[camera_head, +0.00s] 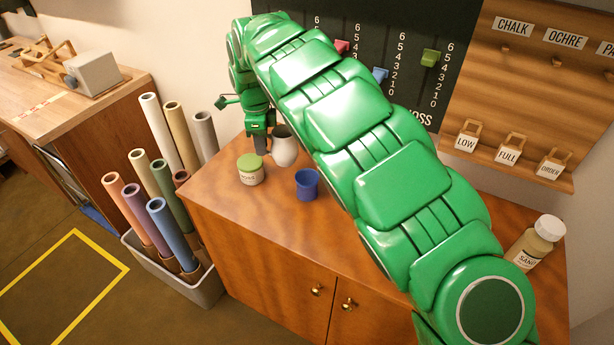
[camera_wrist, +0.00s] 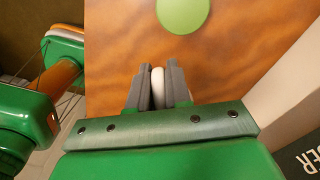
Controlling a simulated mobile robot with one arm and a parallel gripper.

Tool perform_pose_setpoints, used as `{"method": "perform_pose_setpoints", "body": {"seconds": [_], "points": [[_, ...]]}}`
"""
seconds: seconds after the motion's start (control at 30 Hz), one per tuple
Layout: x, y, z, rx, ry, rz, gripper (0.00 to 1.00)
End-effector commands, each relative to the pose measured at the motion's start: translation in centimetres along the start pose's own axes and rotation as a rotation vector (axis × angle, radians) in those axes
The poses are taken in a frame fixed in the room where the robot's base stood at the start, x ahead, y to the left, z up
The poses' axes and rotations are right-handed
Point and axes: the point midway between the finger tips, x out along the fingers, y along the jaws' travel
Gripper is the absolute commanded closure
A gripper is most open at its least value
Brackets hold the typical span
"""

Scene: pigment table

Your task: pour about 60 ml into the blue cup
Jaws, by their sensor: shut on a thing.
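A pale grey-white jug (camera_head: 285,152) with a dark open mouth stands about upright at the back of the cabinet top. I cannot tell whether its base touches the wood. My gripper (camera_head: 262,148) is at the jug's left side. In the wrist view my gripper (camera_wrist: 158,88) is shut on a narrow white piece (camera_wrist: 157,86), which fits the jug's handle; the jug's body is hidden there. The blue cup (camera_head: 307,185) stands upright in front of the jug, slightly to the right; its contents cannot be made out.
A white jar with a green lid (camera_head: 250,168) stands left of the cup, close to the jug; its lid shows in the wrist view (camera_wrist: 183,14). A sand bottle (camera_head: 536,243) stands far right. A bin of tubes (camera_head: 180,280) is left of the cabinet. The front cabinet top is clear.

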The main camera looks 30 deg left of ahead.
Motion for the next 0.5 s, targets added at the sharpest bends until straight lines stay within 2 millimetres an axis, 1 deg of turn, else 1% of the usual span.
{"method": "perform_pose_setpoints", "body": {"seconds": [0.03,0.23,0.33,0.5], "points": [[0.3,0.0,1.2,0.009,-0.001,-0.003,1.0],[1.1,0.5,4.9,0.063,-0.003,-0.005,1.0],[1.5,0.8,6.0,0.081,-0.002,-0.002,1.0],[1.7,1.1,6.9,0.098,0.0,-0.001,1.0]]}}
